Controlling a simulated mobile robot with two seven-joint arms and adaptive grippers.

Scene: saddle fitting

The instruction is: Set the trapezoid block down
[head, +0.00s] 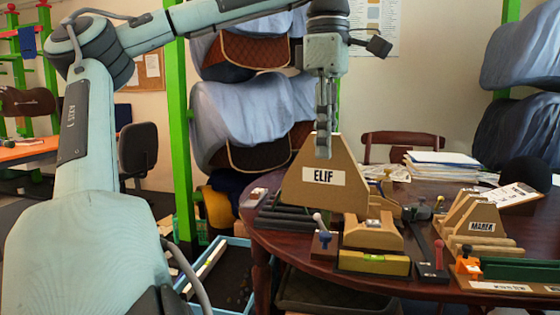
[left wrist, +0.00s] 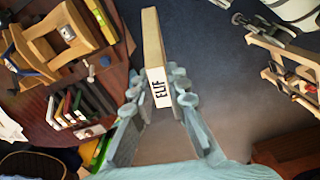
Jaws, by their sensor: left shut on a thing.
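The trapezoid block (head: 325,200) is tan wood with a white label reading ELIF. My left gripper (head: 324,148) is shut on its narrow top end and points down. The block hangs upright, its wide end low, in front of the round table's left part in the head view. In the left wrist view the block (left wrist: 153,40) stands between the two fingers (left wrist: 157,90), with dark floor behind it. I cannot tell exactly how high it is above the tabletop. My right gripper is in neither view.
The dark red round table (head: 290,243) is crowded. A yellow-green spirit level (head: 373,263), a wooden form (head: 373,236), a MAREK-labelled wooden stand (head: 482,212) and papers (head: 445,160) are on it. A blue crate (head: 238,242) is on the floor at left.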

